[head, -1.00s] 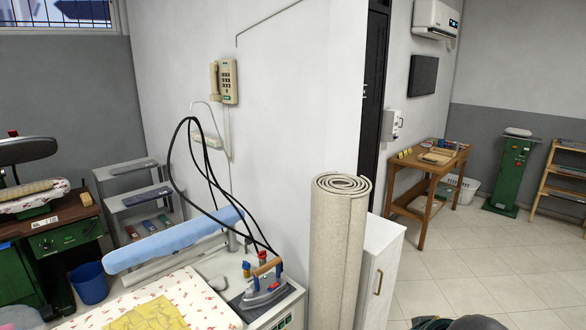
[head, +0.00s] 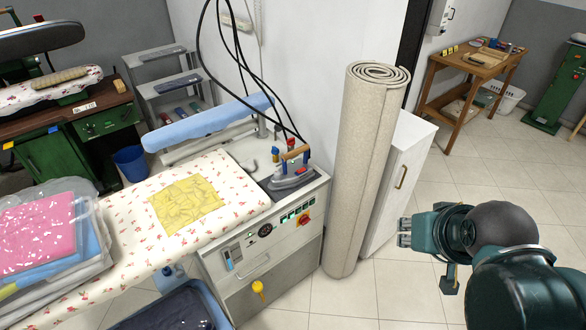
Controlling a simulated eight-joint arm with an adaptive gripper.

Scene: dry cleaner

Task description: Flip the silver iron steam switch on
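The silver iron (head: 291,178) rests on a dark pad at the right end of the ironing station (head: 205,257). It has a wooden handle and black hoses rising from its back. Its steam switch is too small to make out. My gripper (head: 402,232) is at the lower right, in front of the white cabinet, well apart from the iron. Its fingers point left, and nothing shows between them.
A tall rolled carpet (head: 365,170) stands between my gripper and the iron. A white cabinet (head: 407,165) is behind it. The station's cover holds a yellow cloth (head: 186,205) and bagged clothes (head: 45,235). A blue basket (head: 180,308) stands below. Tiled floor in front is clear.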

